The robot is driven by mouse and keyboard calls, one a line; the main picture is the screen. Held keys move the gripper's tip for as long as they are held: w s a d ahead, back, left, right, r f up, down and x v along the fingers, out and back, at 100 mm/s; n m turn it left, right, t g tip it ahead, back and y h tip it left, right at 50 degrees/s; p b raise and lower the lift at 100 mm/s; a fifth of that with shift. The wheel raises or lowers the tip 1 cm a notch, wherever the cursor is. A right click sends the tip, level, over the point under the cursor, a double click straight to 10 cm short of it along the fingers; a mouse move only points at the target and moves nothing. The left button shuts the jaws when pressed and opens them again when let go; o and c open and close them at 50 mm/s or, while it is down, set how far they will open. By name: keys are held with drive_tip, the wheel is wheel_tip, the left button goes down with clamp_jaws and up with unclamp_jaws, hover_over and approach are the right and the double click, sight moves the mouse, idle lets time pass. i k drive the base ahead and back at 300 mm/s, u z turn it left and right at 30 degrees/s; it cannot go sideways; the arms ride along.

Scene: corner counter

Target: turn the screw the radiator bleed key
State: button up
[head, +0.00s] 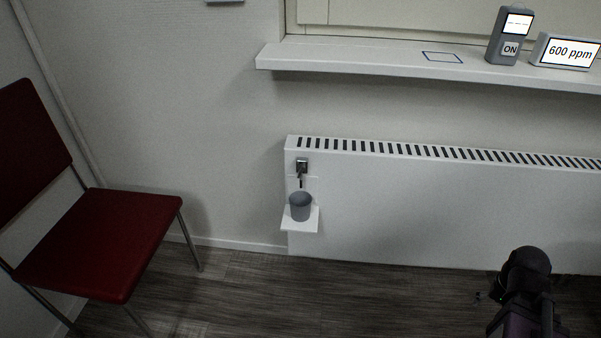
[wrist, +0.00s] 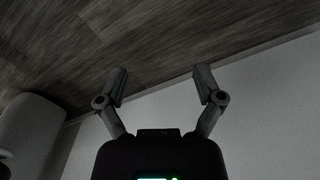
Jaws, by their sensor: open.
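A small grey metal fitting (head: 302,165) sits at the upper left end of the white radiator (head: 430,210). It looks like the bleed screw with its key, but it is too small to tell the key's angle. A grey cup (head: 301,206) stands below it on a small white shelf (head: 290,222). My gripper shows in the wrist view (wrist: 160,82) with its two fingers wide apart and nothing between them. In the head view my arm is at the lower right, well away from the fitting, and the fingertips are not clear there.
A red chair (head: 100,235) stands at the left. A white windowsill (head: 340,62) juts out above the radiator, bearing a grey handheld device (head: 509,36), a display reading 600 ppm (head: 566,52) and a blue outlined rectangle (head: 442,57). Floor (head: 350,295) before the radiator is clear.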

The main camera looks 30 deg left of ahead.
sight(302, 167)
drive_tip(key=z, duration=0.15)
drive_tip(key=k, duration=0.5)
drive_tip(key=u, duration=1)
drive_tip(key=i, duration=0.5)
drive_tip(key=u, duration=0.5)
